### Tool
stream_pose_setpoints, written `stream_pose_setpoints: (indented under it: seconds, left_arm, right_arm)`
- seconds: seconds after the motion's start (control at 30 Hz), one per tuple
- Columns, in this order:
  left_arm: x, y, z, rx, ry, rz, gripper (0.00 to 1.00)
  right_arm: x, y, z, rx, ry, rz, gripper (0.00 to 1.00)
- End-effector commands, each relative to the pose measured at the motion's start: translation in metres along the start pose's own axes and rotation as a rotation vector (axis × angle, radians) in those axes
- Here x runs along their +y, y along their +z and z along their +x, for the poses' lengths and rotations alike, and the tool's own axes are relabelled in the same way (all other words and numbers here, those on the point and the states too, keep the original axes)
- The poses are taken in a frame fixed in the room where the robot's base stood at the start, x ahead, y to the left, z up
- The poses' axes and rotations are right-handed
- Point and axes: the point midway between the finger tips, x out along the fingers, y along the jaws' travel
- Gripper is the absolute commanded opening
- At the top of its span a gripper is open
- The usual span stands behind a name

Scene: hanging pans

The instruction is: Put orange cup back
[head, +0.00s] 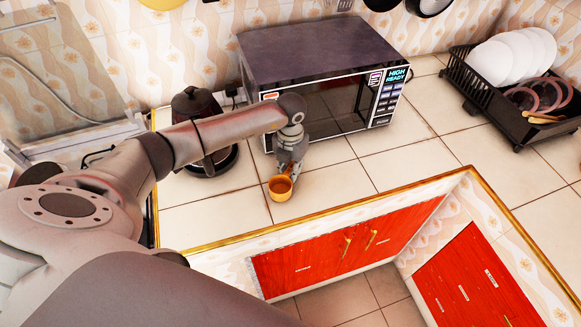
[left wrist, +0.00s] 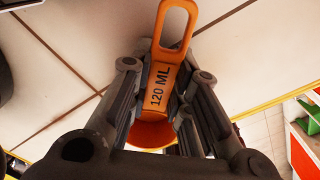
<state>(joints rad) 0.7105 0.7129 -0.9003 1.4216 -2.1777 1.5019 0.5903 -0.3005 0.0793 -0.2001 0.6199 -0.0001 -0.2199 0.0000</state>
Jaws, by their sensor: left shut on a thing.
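The orange cup (head: 280,187) is a small measuring cup with a short handle. It is at the tiled counter near the front edge, in front of the microwave; I cannot tell if it touches the tiles. My left gripper (head: 287,170) is shut on it from above. In the left wrist view the orange cup (left wrist: 157,88) shows its looped handle and the print "120 ML" between the fingers of my left gripper (left wrist: 160,110). The cup's bowl is partly hidden by the gripper. My right gripper is not in view.
A microwave (head: 300,55) stands behind the gripper. A dark kettle (head: 197,105) stands to its left. A black dish rack (head: 480,95) with white plates (head: 512,55) is at the right. Pans (head: 428,6) hang at the top. The tiled counter (head: 410,150) is clear right of the cup.

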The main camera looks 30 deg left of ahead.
Motion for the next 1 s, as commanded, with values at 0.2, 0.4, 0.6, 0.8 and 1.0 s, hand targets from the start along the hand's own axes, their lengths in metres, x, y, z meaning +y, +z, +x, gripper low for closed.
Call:
stream_pose_setpoints:
  seconds: [0.2,0.4,0.6,0.8,1.0]
  left_arm:
    - [0.000,0.000,0.002,0.000,0.000,-0.001,0.31]
    - [0.000,0.000,0.002,0.000,0.000,-0.001,0.39]
    - [0.000,0.000,0.001,0.000,0.000,-0.001,0.39]
    - [0.001,0.002,-0.017,-0.007,0.000,0.000,0.39]
    - [0.000,0.002,-0.060,-0.008,0.000,0.001,0.39]
  right_arm:
    - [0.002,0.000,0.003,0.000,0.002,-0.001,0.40]
    - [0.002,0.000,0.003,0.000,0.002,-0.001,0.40]
    - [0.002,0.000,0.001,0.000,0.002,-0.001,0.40]
    - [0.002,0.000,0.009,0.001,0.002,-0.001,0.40]
    - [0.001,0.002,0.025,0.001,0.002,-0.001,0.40]
